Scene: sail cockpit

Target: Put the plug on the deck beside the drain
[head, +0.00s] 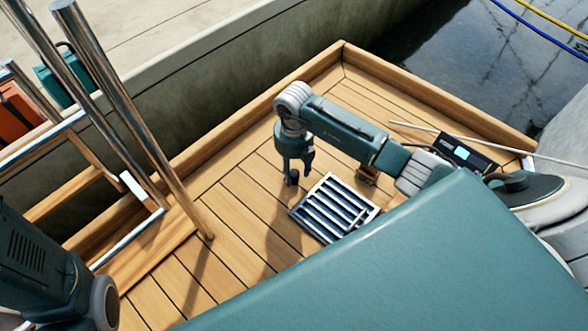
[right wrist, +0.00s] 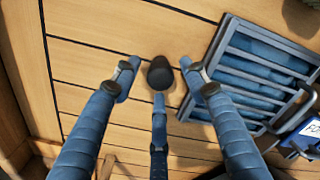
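The plug (head: 291,178) is a small dark, rounded piece at the wooden deck, just left of the drain (head: 362,227). The drain is a square metal grate with several slats. My right gripper (head: 297,166) points down above the plug. In the right wrist view, the plug (right wrist: 160,73) sits between the spread fingers, with gaps to the left and right fingertips. The lower finger comes close to it, and I cannot tell whether they touch. The drain (right wrist: 225,45) shows at the upper right there. My left gripper is not in view.
A wooden edge (head: 235,117) borders the deck, with dark water (head: 440,65) beyond. Metal rails (head: 130,110) stand at the left. A black box with a lit display (head: 465,152) is at the right. Bare planks (head: 230,225) lie left of the drain.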

